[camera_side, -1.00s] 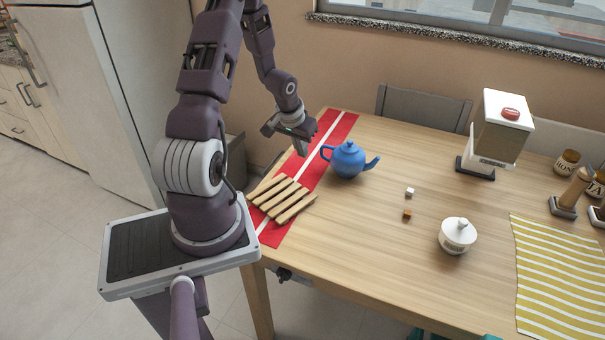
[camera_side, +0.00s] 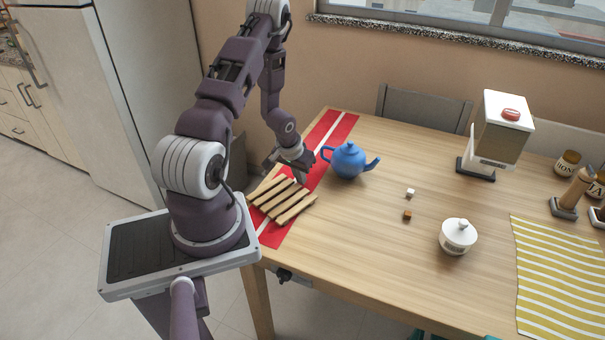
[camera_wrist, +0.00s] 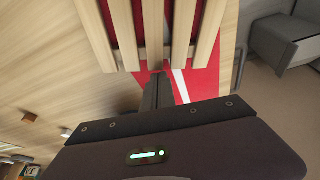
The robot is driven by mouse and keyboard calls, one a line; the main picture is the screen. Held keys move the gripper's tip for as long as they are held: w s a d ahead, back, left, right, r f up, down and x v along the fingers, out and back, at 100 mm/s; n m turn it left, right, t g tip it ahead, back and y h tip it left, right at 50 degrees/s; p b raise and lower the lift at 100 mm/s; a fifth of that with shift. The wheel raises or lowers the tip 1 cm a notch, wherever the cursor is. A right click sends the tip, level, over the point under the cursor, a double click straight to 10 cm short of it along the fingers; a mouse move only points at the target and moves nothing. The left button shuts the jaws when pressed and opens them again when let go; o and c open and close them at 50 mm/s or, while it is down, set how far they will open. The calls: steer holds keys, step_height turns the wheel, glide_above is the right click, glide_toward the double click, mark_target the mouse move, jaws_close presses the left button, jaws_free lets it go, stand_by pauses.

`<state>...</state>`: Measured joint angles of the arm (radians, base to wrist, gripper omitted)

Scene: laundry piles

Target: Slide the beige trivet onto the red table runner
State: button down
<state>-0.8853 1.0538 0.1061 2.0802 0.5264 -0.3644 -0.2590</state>
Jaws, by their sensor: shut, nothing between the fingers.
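The beige slatted trivet (camera_side: 283,201) lies on the near part of the red table runner (camera_side: 330,140), which has a white stripe. In the side view the trivet's left slats reach the table's left edge and its right end appears to reach past the runner onto bare wood. My gripper (camera_side: 303,182) is shut and empty, low at the trivet's far edge. In the wrist view the trivet (camera_wrist: 150,52) fills the top, with the runner (camera_wrist: 203,84) showing between and below its slats. The shut fingertips (camera_wrist: 158,68) are close to its edge; whether they touch it I cannot tell.
A blue teapot (camera_side: 348,160) stands close to the right of my gripper. A white cube (camera_side: 410,193), a brown cube (camera_side: 407,215) and a white lidded bowl (camera_side: 458,236) are farther right. A yellow striped cloth (camera_side: 560,275) lies at the right. The table's front middle is clear.

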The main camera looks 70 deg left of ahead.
mark_target(282, 199)
steer(key=shift+s+d, duration=0.75)
steer(key=shift+s, duration=0.2)
